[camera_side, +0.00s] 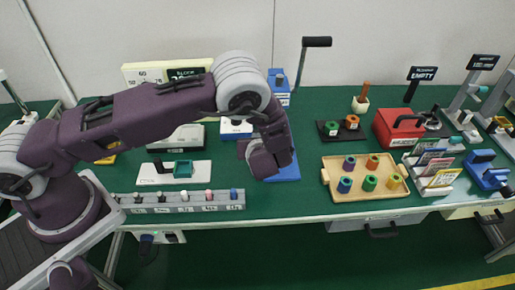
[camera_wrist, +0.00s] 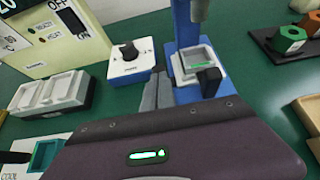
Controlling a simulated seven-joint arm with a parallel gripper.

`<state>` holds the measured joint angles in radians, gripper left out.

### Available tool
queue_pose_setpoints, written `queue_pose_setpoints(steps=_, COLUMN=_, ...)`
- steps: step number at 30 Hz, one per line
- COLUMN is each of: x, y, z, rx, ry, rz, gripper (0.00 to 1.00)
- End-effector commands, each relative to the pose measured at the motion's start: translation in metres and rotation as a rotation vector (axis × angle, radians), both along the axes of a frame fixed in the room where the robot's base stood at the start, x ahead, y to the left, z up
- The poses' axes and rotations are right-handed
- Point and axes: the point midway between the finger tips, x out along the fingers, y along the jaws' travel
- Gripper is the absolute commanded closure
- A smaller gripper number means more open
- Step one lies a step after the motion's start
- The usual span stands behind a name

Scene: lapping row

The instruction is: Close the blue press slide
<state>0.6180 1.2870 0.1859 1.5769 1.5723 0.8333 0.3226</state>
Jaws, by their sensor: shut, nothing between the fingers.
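The blue press stands behind my gripper, with its blue column (camera_side: 279,77) and a long black-handled lever (camera_side: 317,42) in the side view. The front of its blue base (camera_side: 285,172) shows beside my wrist. In the wrist view the press (camera_wrist: 187,25) is at top centre. Its slide (camera_wrist: 198,62) is a grey square frame with a green patch inside and a black handle (camera_wrist: 210,82) at the front. How far the slide is out is hard to tell. My gripper (camera_wrist: 157,80) is shut and empty, left of the slide and apparently apart from it. The side view hides the fingertips.
A white box with a black knob (camera_wrist: 128,60) stands left of the press. A grey two-part tray (camera_wrist: 50,92) lies further left. A wooden tray (camera_side: 375,207) with coloured pieces and a red box (camera_side: 392,122) are to the right. A grey rack (camera_side: 170,207) lies along the front edge.

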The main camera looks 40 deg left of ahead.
Motion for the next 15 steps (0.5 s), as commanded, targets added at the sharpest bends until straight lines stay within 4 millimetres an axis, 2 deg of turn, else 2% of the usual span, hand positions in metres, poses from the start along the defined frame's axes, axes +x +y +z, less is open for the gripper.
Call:
queue_pose_setpoints(steps=11, x=0.005, y=0.006, z=0.002, rx=0.008, ry=-0.007, rz=0.001, gripper=1.0)
queue_pose_setpoints(steps=15, x=-0.009, y=-0.009, z=0.002, rx=0.005, ry=-0.005, rz=-0.004, gripper=1.0)
